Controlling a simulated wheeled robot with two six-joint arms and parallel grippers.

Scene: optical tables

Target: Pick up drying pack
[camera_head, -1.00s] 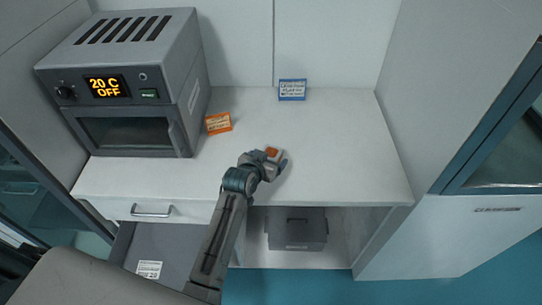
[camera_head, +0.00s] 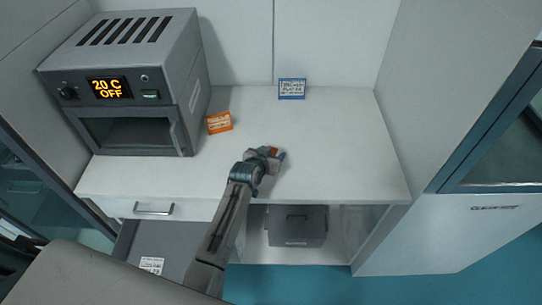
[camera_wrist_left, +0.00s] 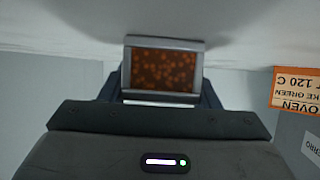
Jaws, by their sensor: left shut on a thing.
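The drying pack (camera_wrist_left: 165,70) is a small grey-framed block with an orange, speckled face. It sits between the fingers of my left gripper (camera_wrist_left: 162,92) in the left wrist view. The gripper is over the middle of the white worktop (camera_head: 330,150). I cannot tell the exact gap between the pack and the worktop. My right gripper is not in view.
A grey oven (camera_head: 135,75) reading "20 C OFF" stands at the left. An orange sign (camera_head: 219,122) is beside it, and a blue-edged sign (camera_head: 292,89) is at the back wall. A drawer (camera_head: 165,255) is open below. A grey box (camera_head: 297,226) sits under the worktop. The worktop's right side is clear.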

